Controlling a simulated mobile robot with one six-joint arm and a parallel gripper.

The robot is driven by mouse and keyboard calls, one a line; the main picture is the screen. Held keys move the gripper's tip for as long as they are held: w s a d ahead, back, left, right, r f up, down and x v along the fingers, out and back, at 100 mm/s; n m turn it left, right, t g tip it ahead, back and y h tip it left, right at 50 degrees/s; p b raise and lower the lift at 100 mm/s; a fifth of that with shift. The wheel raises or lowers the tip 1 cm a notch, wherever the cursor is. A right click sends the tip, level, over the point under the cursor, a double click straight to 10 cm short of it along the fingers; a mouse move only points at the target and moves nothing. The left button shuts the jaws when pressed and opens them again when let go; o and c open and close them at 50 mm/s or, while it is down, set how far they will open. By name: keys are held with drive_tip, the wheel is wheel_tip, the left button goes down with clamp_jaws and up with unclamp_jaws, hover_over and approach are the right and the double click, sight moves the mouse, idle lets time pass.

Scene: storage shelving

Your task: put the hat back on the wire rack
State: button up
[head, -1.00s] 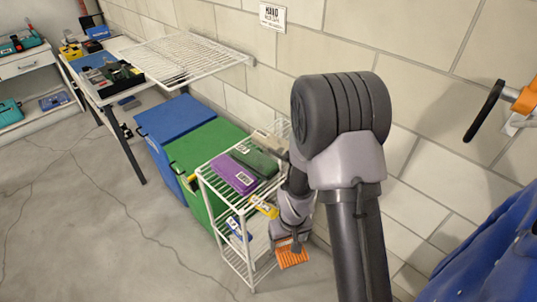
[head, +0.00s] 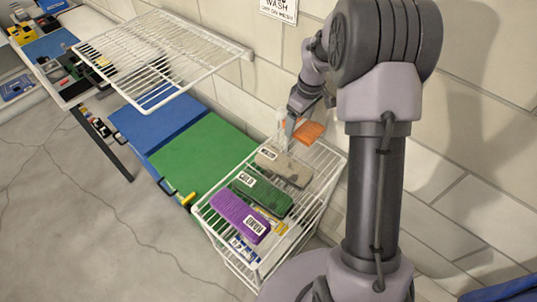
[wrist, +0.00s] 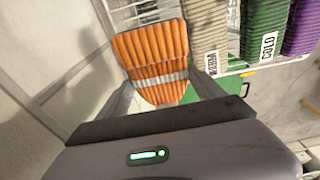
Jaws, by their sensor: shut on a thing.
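The orange ribbed hat (head: 308,132) is held flat by my gripper (head: 292,128), above the far end of the white wire rack trolley. In the wrist view the hat (wrist: 150,52) has a pale grey band across it and sits between the two fingers of my gripper (wrist: 163,85), which are shut on it. The white wire rack (head: 212,228) has folded ribbed pieces on its top level: purple (head: 240,214), green (head: 262,193) and beige (head: 284,166), each with a white label. A second wire rack (head: 165,50), fixed to the wall, is empty.
A green-lidded bin (head: 195,155) and a blue-lidded bin (head: 150,125) stand left of the trolley. A wall sign (head: 278,8) mentions washing. A bench with tools (head: 62,68) is at the far left. The floor in front is clear.

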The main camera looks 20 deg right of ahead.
sight(295, 149)
drive_tip(key=f+b, duration=0.1)
drive_tip(key=f, duration=0.2)
drive_tip(key=f+b, duration=0.2)
drive_tip(key=f, duration=0.1)
drive_tip(key=s+f+b, duration=0.1)
drive_tip(key=f, duration=0.3)
drive_tip(key=shift+w+r, duration=0.1)
drive_tip(key=shift+r, duration=0.05)
drive_tip(key=o, duration=1.1)
drive_tip(key=shift+o, duration=0.6)
